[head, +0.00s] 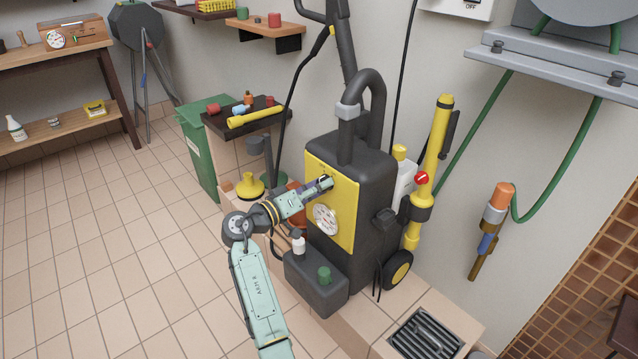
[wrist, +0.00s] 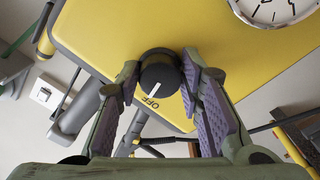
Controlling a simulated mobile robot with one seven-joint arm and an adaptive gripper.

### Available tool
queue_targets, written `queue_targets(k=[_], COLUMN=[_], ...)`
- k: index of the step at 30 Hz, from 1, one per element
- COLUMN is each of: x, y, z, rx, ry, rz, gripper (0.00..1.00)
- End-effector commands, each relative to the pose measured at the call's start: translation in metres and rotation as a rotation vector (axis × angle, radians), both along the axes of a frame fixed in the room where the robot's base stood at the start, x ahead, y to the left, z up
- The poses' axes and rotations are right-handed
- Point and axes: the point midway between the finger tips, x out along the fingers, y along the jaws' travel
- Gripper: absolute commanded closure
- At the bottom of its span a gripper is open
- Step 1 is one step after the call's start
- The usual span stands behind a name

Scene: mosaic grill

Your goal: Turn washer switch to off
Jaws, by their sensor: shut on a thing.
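The washer (head: 378,190) is a black upright machine with a yellow front panel, right of centre in the head view. Its switch is a round black knob (wrist: 159,73) with a white pointer line, on the yellow panel (wrist: 110,30) in the wrist view. The pointer is directed toward the printed "OFF" label (wrist: 151,102) below it. My gripper (wrist: 160,66) has one purple-padded finger on each side of the knob and is shut on it. In the head view my gripper (head: 326,183) reaches the upper panel and hides the knob.
A round white gauge (head: 325,219) is on the panel below my gripper. A yellow lance (head: 432,165) stands at the washer's right. A dark shelf (head: 270,120) with small items and a green bin (head: 200,150) are behind left. The tiled floor at left is clear.

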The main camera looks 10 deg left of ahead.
Motion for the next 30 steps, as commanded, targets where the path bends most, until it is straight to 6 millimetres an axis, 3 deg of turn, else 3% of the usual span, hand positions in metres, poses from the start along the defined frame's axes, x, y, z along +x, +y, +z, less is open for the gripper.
queue_targets(k=[12, 30], x=[-0.0006, -0.0005], y=[-0.0003, -0.0005], z=[0.0011, -0.0002], rx=[-0.197, -0.243], ry=[0.145, 0.177], rz=[-0.001, -0.002], gripper=[0.94, 0.94])
